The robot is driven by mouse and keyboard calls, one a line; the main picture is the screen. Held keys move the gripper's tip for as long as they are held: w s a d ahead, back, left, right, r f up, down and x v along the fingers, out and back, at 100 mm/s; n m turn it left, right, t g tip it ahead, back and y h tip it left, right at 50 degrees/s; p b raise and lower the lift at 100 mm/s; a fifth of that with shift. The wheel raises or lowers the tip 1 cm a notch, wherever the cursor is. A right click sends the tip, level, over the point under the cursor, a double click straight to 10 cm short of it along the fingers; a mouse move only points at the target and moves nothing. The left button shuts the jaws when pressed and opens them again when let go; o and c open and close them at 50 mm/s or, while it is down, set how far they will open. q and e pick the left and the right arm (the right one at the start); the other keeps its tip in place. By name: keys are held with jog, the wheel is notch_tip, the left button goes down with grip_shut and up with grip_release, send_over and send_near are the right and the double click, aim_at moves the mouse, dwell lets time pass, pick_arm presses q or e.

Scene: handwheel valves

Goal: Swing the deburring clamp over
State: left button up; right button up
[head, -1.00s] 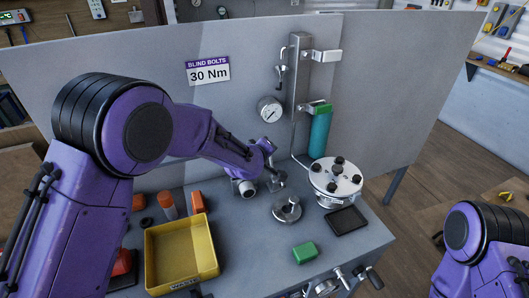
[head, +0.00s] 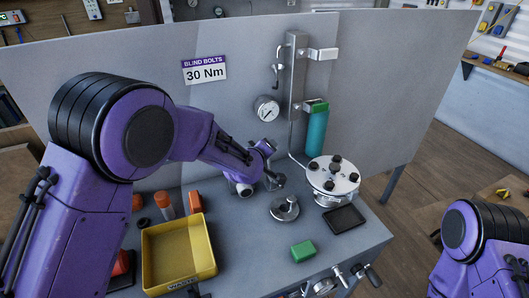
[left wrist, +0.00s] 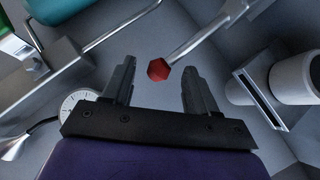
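In the left wrist view, a metal rod ends in a red hexagonal knob (left wrist: 158,69), which looks like the clamp's handle. The knob shows in the gap between the two fingers of my left gripper (left wrist: 157,82). The fingers are spread, with visible space on both sides of the knob. In the head view my left gripper (head: 266,160) is over the bench behind the round metal fixture (head: 285,208). A grey metal part (head: 273,181) stands just below it. The knob is hidden there by my arm. My right arm shows at the lower right, its gripper out of frame.
A white flange with black bolts (head: 333,178) stands right of the fixture, a black tray (head: 344,219) before it. A green block (head: 303,251) and yellow bin (head: 179,254) are nearer the front. A gauge (head: 266,108) and teal cylinder (head: 316,134) are at the back panel.

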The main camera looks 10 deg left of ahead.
pick_arm(q)
jog(key=b+v, duration=0.1)
jog(key=v, duration=0.9)
jog(key=shift+s+r+b, duration=0.15)
jog(key=shift+s+b, duration=0.1)
jog(key=shift+b, duration=0.15)
jog(key=shift+c, duration=0.4)
